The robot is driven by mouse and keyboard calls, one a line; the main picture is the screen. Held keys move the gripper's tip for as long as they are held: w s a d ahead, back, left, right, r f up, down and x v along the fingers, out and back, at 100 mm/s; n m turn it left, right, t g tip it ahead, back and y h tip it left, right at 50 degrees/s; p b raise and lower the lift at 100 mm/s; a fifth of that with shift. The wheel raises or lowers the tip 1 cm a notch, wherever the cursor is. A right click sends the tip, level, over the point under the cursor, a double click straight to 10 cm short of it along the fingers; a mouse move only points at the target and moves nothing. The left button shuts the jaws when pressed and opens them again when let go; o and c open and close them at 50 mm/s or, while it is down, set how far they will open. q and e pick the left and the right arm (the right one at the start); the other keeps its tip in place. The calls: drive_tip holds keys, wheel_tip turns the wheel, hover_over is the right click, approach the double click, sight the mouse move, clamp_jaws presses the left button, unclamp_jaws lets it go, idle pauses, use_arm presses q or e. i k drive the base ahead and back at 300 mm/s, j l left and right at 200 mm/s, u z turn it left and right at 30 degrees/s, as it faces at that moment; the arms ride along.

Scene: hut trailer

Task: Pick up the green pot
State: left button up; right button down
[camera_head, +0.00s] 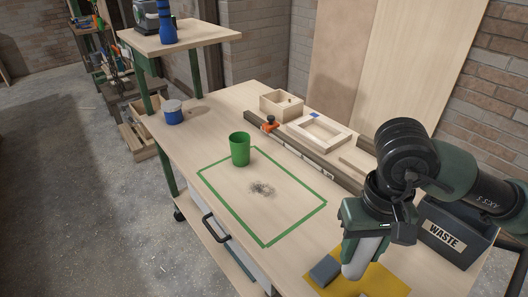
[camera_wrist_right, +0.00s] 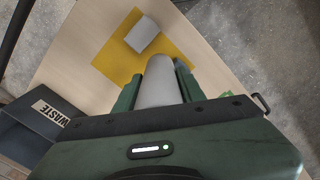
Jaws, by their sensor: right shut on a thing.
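The green pot (camera_head: 239,150) stands upright on the workbench, on the far left corner of a green taped rectangle (camera_head: 293,228). My right gripper (camera_head: 362,262) is at the near right of the bench, well apart from the pot. It points down and is shut on a pale grey-white, round-ended object (camera_head: 366,251). In the right wrist view this object (camera_wrist_right: 158,83) sits between the two green fingers (camera_wrist_right: 158,90). My left gripper is not in view.
A yellow sheet (camera_head: 380,282) with a grey block (camera_head: 325,270) lies below my right gripper. A WASTE bin (camera_head: 454,236) stands at right. Dark debris (camera_head: 262,188) lies inside the rectangle.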

sight(239, 142)
drive_tip(key=i+j+z, duration=0.15)
drive_tip(key=z, duration=0.3)
drive_tip(key=i+j+z, duration=0.15)
drive_tip(key=j+z, duration=0.6)
drive_tip(key=z, duration=0.2)
drive_tip(key=j+z, duration=0.4)
drive_tip(key=j, duration=2.2)
